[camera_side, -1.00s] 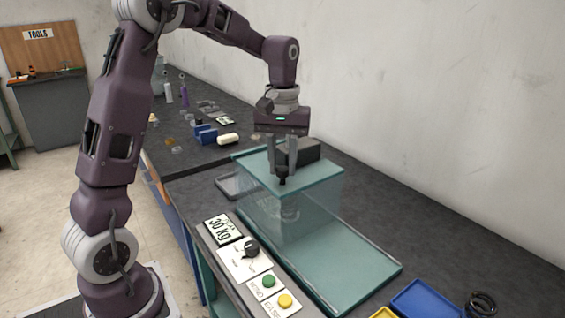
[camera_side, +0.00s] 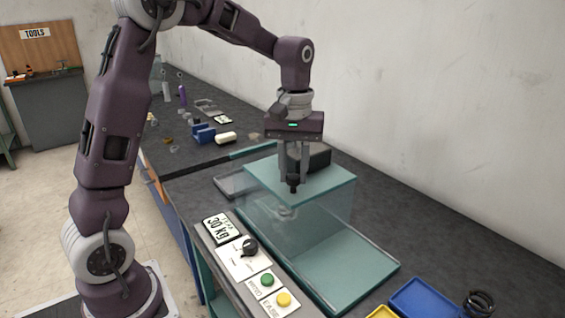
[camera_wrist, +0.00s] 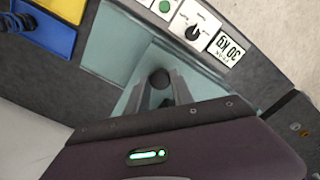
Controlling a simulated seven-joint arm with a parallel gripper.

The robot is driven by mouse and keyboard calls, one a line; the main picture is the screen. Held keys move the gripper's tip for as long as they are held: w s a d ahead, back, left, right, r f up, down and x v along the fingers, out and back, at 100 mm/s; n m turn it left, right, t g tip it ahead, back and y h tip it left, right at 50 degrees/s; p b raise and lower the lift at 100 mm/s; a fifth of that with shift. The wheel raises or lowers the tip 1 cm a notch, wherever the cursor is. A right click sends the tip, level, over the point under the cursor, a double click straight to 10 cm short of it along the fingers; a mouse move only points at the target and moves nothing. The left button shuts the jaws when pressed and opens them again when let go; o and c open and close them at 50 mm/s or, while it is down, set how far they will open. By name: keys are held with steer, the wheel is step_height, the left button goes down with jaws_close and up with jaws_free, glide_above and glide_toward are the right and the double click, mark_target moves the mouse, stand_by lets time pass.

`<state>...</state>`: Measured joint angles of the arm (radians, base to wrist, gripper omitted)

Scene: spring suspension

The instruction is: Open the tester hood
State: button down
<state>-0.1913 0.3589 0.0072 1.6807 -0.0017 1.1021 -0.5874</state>
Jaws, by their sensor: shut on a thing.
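The tester hood (camera_side: 328,188) is a clear, teal-tinted box on the tester's teal base (camera_side: 350,268), at its far end in the side view. A black knob (camera_side: 293,188) stands on the hood's top. My gripper (camera_side: 294,178) points down and is shut on this knob. In the wrist view the dark round knob (camera_wrist: 160,77) sits between the two grey fingers of my gripper (camera_wrist: 158,86). A greyish round part shows dimly through the hood. The near part of the base is uncovered and looks empty.
In front of the base are a 30 kg display (camera_side: 222,227), a black dial (camera_side: 249,246), a green button (camera_side: 267,281) and a yellow button (camera_side: 283,299). A blue tray (camera_side: 425,299) and a dark spring (camera_side: 480,303) lie at lower right. A wall stands behind the bench.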

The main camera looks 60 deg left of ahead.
steer(key=d, duration=1.5)
steer(key=shift+r, duration=0.1)
steer(key=c, duration=1.1)
jaws_free()
steer(key=shift+a, duration=0.1)
step_height(320, 180, up, 7)
